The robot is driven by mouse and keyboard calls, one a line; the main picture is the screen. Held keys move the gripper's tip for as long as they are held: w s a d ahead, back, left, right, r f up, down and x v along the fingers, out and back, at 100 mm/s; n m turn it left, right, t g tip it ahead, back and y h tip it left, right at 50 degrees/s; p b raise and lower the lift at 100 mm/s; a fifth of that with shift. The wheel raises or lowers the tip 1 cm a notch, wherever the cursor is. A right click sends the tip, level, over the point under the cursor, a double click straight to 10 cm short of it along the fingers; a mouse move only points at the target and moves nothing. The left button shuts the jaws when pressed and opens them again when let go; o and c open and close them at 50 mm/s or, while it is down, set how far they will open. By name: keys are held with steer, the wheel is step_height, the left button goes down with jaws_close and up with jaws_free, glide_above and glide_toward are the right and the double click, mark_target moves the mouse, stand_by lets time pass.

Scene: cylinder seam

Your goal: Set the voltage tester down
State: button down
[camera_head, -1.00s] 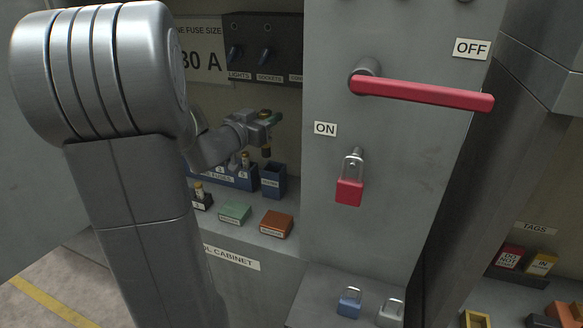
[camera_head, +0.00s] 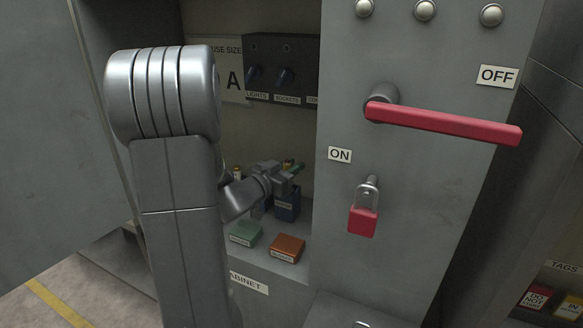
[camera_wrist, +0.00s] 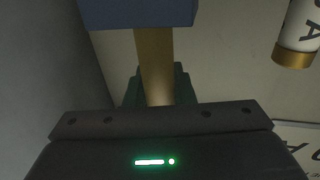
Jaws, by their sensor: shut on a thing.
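My gripper (camera_head: 291,172) is shut on the voltage tester, low over the shelf inside the cabinet. In the wrist view the tester (camera_wrist: 154,65) shows as a yellow-brown rod between the dark green fingers. Its end meets a blue block (camera_wrist: 138,12), which looks like the small dark blue holder. In the head view that holder (camera_head: 287,207) stands directly below my gripper. The gripper hides most of the tester there, and how deep it sits in the holder cannot be told.
A green box (camera_head: 245,234) and an orange box (camera_head: 287,248) lie on the shelf in front. A fuse with a brass cap (camera_wrist: 298,35) is close by at right in the wrist view. The panel with the red handle (camera_head: 445,124) and red padlock (camera_head: 363,220) bounds the right side.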

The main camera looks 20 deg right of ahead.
steer(key=shift+f, duration=0.1)
steer(key=c, duration=1.2)
jaws_free()
steer(key=shift+c, duration=0.2)
steer(key=b+v, duration=0.1)
steer(key=v, duration=1.1)
steer(key=shift+b, duration=0.4)
